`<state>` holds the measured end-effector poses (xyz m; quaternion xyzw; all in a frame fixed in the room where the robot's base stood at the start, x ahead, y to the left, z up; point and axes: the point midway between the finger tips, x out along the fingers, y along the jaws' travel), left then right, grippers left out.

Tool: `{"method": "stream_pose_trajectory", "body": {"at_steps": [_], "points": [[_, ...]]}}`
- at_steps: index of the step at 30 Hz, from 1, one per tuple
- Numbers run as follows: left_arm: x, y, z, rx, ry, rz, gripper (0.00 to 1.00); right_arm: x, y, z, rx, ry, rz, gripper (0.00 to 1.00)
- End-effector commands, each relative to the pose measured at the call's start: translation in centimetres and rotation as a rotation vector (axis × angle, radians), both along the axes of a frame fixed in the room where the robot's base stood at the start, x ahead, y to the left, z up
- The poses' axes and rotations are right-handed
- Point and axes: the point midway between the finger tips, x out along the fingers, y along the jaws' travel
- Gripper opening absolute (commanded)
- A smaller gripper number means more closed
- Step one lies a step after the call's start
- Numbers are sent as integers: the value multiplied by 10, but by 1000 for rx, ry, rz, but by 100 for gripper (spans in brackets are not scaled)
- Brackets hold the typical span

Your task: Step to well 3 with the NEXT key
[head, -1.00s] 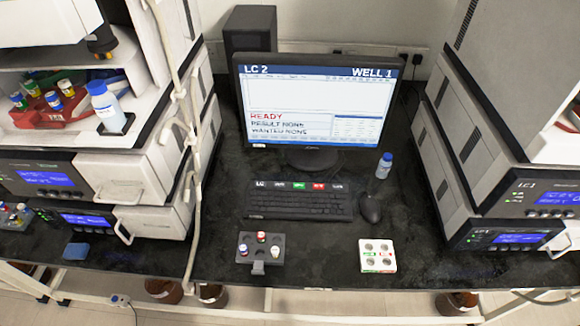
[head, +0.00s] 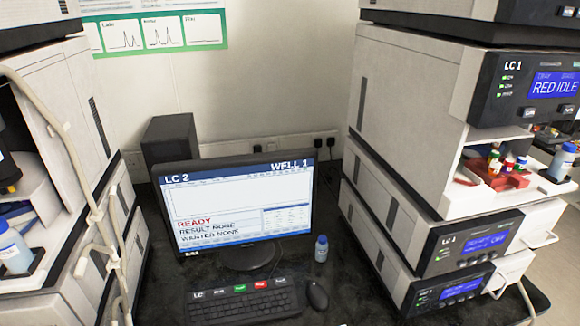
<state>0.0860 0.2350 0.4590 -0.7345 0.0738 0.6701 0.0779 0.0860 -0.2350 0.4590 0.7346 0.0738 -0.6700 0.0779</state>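The monitor (head: 240,207) stands at the back of the bench. Its screen reads LC 2, WELL 1, READY in red, RESULT NONE and WANTED NONE. The black keyboard (head: 245,306) lies in front of it, partly cut by the bottom edge. Along its top row are a key marked LC (head: 197,294), a dark key (head: 218,291), a green key (head: 240,287), a red key (head: 260,285) and another dark key (head: 279,281). Apart from LC, the labels are too small to read, so I cannot tell which one is NEXT. Neither gripper is in view.
A mouse (head: 317,295) and a blue-capped bottle (head: 321,248) stand right of the keyboard. The LC 1 stack (head: 410,150) rises on the right, with a red vial rack (head: 497,177) inside; its top display reads RED IDLE. Another stack (head: 60,130) with hanging tubing is on the left.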

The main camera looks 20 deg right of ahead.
Motion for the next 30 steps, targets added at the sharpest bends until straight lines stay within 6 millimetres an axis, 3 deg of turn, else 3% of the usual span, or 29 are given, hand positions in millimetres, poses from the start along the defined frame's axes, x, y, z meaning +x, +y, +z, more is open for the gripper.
{"method": "stream_pose_trajectory", "body": {"at_steps": [17,30], "points": [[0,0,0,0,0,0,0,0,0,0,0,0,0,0],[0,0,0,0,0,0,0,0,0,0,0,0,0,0]]}}
